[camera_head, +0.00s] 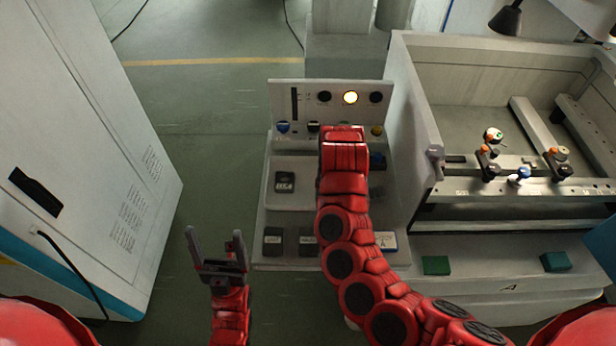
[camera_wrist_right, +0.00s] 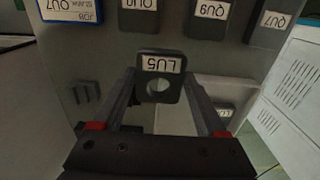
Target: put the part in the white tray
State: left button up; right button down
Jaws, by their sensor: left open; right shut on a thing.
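A dark grey part labelled LU5, with a round hole, (camera_wrist_right: 159,82) is held between the fingertips of my right gripper (camera_wrist_right: 158,98) in the right wrist view. In the head view my own red arm hides that gripper and the held part. The white tray (camera_head: 299,207) is on the left side of the grey stand, with a dark labelled part (camera_head: 284,182) in it. The tray also shows at the right in the wrist view (camera_wrist_right: 235,90). My left gripper (camera_head: 216,246) is open and empty, left of the stand's front corner.
Dark labelled blocks (camera_head: 272,242) line the stand's front edge, beside a blue-edged job card (camera_wrist_right: 70,9). A machine basin (camera_head: 410,110) is at right, a white cabinet (camera_head: 90,150) at left.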

jog(key=b, duration=0.4)
send_over(311, 185)
jog(key=s+d, duration=0.1)
jog(key=s, duration=0.1)
jog(key=shift+s+d+f, duration=0.2)
jog(key=shift+f, duration=0.35)
jog(key=shift+w+a+f+b, duration=0.2)
jog(key=shift+w+f+b, duration=0.2)
jog(key=shift+b, duration=0.35)
jog(key=shift+w+b, duration=0.35)
jog(key=shift+b, duration=0.15)
jog(key=shift+w+a+r+b, duration=0.1)
jog(key=shift+w+a+b, duration=0.3)
jog(key=shift+b, duration=0.5)
jog(key=shift+a+r, duration=0.1)
jog(key=shift+a, duration=0.05)
jog(key=shift+f+p, duration=0.7)
jog(key=shift+p, duration=0.1)
jog(key=shift+w+f+b, duration=0.1)
jog(key=shift+f+b, duration=0.25)
jog(key=shift+f, duration=0.55)
jog(key=shift+f, duration=0.1)
